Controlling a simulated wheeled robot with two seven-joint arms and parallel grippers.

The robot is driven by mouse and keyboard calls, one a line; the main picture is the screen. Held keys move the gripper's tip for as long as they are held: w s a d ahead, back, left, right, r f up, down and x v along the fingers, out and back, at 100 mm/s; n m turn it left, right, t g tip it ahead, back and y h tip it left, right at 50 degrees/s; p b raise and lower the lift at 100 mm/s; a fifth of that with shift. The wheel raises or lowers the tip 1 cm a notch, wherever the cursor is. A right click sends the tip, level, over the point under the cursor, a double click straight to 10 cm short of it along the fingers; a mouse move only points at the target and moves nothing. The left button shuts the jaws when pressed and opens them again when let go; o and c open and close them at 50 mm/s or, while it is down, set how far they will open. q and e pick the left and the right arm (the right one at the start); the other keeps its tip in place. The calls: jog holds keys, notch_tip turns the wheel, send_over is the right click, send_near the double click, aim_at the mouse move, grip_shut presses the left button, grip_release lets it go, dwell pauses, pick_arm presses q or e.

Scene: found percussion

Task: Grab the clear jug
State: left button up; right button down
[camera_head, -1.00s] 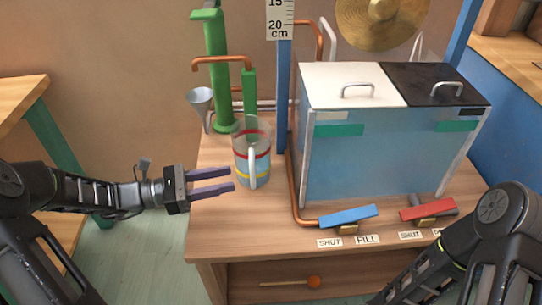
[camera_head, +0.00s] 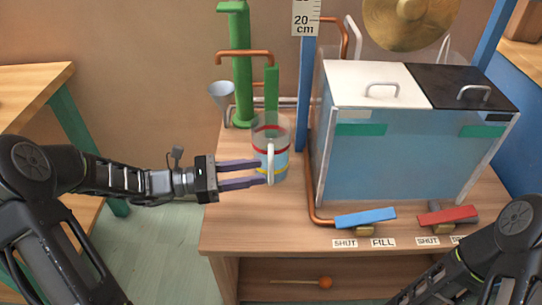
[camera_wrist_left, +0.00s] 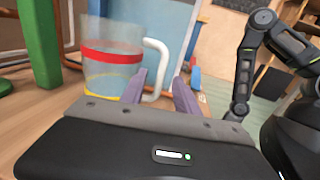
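The clear jug (camera_head: 279,136) stands upright on the wooden bench under the copper spout. It has a red band, a yellow band near its base and a white handle on the near side. My left gripper (camera_head: 263,172) is open, its two purple fingers pointing right at the handle's height. The wrist view shows the jug (camera_wrist_left: 106,65) ahead and to the left. The handle (camera_wrist_left: 158,68) shows between the two fingers (camera_wrist_left: 160,88) there; I cannot tell whether they touch it. My right gripper is out of view; only my right arm shows.
A water tank (camera_head: 410,155) with white and black lids stands right of the jug. A blue lever (camera_head: 366,217) and a red lever (camera_head: 447,215) sit before it. A green pump (camera_head: 241,65) and a funnel (camera_head: 222,93) stand behind the jug. Free bench top lies in front.

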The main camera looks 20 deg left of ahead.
aim_at(271, 182)
pick_arm(q)
jog(key=b+x, duration=0.1)
jog(key=x, duration=0.2)
jog(key=shift+d+f+b, duration=0.15)
jog(key=shift+d+b, duration=0.15)
jog(key=shift+d, duration=0.15)
jog(key=shift+w+d, duration=0.25)
jog(key=shift+d, duration=0.15)
jog(key=shift+c, duration=0.3)
grip_shut()
jog(key=shift+r, duration=0.2)
dwell(0.5)
